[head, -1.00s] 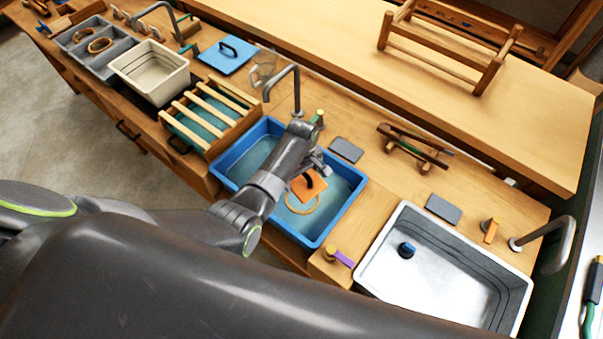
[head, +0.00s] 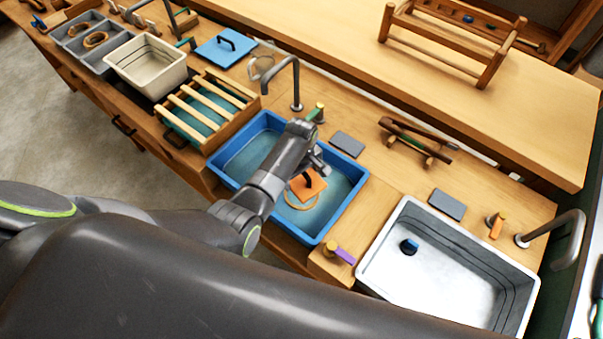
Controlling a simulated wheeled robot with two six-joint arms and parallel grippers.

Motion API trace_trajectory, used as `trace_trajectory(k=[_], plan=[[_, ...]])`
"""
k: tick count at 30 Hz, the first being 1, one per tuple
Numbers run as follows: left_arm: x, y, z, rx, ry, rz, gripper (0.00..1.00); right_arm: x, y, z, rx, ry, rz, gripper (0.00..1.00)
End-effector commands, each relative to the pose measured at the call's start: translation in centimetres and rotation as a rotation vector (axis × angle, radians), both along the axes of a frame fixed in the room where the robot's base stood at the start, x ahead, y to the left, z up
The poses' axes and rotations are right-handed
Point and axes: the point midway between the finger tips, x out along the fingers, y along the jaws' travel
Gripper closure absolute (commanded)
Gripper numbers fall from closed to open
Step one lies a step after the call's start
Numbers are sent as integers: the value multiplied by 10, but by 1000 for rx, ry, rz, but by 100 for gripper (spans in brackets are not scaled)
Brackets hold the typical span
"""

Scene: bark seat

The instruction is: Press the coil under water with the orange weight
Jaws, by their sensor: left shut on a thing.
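The orange weight (head: 312,182) is a flat orange plate with a dark handle, inside the blue basin (head: 334,226) that holds water. The tan coil (head: 298,204) shows as a ring at the lower left of the weight, partly covered by it. I cannot tell whether the coil is fully under water. My left gripper (head: 312,174) reaches down into the basin and is shut on the weight's handle; its fingertips are partly hidden by the arm. My right gripper is not in view.
A white sink (head: 385,270) with a blue-topped plug (head: 409,246) is at the right. A slatted wooden rack (head: 205,103), a cream tub (head: 148,65) and a grey divided tray (head: 88,35) stand at the left. A tap (head: 296,85) rises behind the basin.

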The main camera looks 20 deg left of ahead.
Motion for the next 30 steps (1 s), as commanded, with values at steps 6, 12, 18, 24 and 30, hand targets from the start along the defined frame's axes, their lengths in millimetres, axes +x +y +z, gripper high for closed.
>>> trace_trajectory(k=[6,12,18,24,30], plan=[[1,0,-7,0,-2,0,54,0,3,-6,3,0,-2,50],[1,0,-15,0,-2,0,54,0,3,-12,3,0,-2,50],[1,0,-24,0,-2,0,54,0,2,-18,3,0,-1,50],[1,0,-32,0,-4,0,54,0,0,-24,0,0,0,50],[1,0,-41,0,-2,0,54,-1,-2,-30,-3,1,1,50]])
